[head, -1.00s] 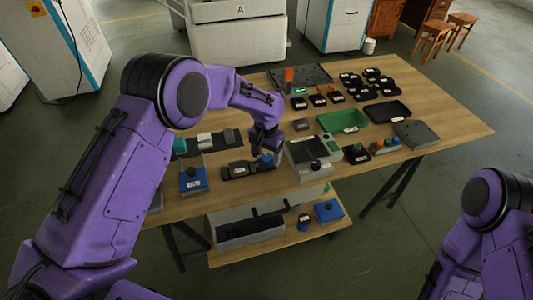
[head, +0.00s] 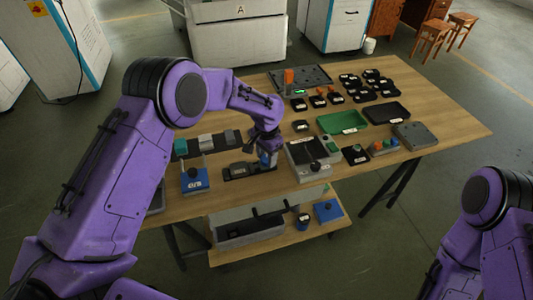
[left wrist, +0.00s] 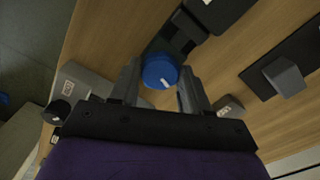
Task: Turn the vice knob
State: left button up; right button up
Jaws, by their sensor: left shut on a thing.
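The vice (head: 238,170) is a low dark device lying on the wooden table, just in front of my left gripper. Its blue knob (left wrist: 160,70) with a white mark shows in the left wrist view, between my left fingers. The dark vice body (left wrist: 181,36) runs up and right from the knob there. My left gripper (head: 267,157) points down over the knob end and is shut on the knob. In the head view the fingers cover much of the knob. My right arm shows at the lower right, but its gripper is out of view.
A grey box with a black knob (head: 307,150) stands close to the right of my left gripper. A blue block (head: 195,181) stands left of the vice. Green (head: 343,121) and black (head: 388,113) trays lie farther right. A lower shelf (head: 281,240) holds more items.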

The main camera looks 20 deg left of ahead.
pick_arm(q)
jog(key=m, duration=0.3)
jog(key=shift+p, duration=0.3)
jog(key=m, duration=0.3)
jog(key=shift+w+m, duration=0.1)
jog(key=shift+m, duration=0.2)
jog(key=m, duration=1.3)
jog(key=shift+m, duration=0.3)
jog(key=m, duration=0.6)
jog(key=shift+b, duration=0.35)
jog(key=shift+m, duration=0.3)
jog(key=o, duration=1.1)
jog(key=shift+c, duration=0.2)
